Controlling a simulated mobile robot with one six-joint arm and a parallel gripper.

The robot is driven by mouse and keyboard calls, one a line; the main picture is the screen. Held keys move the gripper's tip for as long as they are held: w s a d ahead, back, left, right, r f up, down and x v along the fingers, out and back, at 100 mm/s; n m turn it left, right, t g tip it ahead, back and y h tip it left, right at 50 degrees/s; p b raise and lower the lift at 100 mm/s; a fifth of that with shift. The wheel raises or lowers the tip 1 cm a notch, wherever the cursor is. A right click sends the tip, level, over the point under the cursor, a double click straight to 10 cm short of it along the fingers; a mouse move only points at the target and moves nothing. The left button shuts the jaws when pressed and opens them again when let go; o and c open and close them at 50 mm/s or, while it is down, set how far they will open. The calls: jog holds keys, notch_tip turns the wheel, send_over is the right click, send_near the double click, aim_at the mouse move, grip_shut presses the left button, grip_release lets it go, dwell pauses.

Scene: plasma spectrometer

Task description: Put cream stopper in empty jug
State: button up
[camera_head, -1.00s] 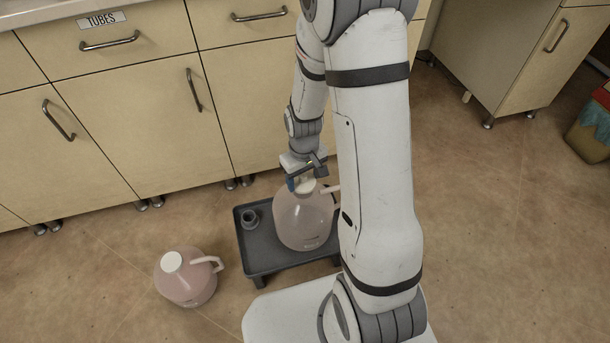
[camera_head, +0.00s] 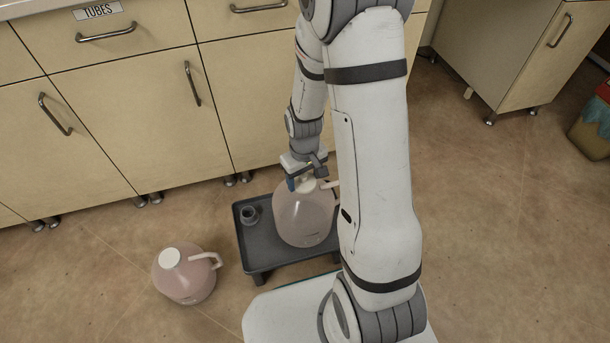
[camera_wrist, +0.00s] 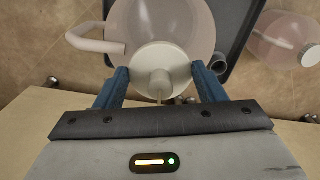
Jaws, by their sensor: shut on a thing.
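The cream stopper (camera_wrist: 160,69) is a round cap with a small knob, seen between my two blue-padded fingers in the wrist view. My gripper (camera_wrist: 160,85) is shut on it; in the head view my gripper (camera_head: 307,180) is right over the mouth of a large, pale pink, see-through jug (camera_head: 304,216). This jug (camera_wrist: 185,20), with a side handle, stands upright on a dark tray. The stopper is at the jug's mouth; I cannot tell whether it is seated. In the head view the fingers partly hide the stopper.
A second pink jug (camera_head: 185,276) with a white cap stands on the floor to the left. Beige cabinets (camera_head: 150,150) rise close behind the tray.

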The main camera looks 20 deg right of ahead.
jog(key=shift+f+b, duration=0.3)
jog(key=shift+f, duration=0.2)
jog(key=o, duration=1.1)
jog(key=shift+r, duration=0.1)
notch_tip(320, 180, up, 8)
jog(key=p, duration=0.3)
jog(key=shift+p, duration=0.3)
jog(key=shift+f, duration=0.2)
jog(key=s+r+m+t+p, duration=0.1)
jog(key=s+r+p, duration=0.3)
jog(key=r+p, duration=0.6)
jog(key=s+r+m+p, duration=0.1)
jog(key=s+r+p, duration=0.4)
jog(key=r, duration=1.8)
jog(key=s+r+m+t+p, duration=0.1)
jog(key=s+r+p, duration=0.3)
jog(key=r+p, duration=1.1)
jog(key=shift+s+r+t, duration=0.25)
jog(key=shift+r+t, duration=0.05)
jog(key=shift+r, duration=0.7)
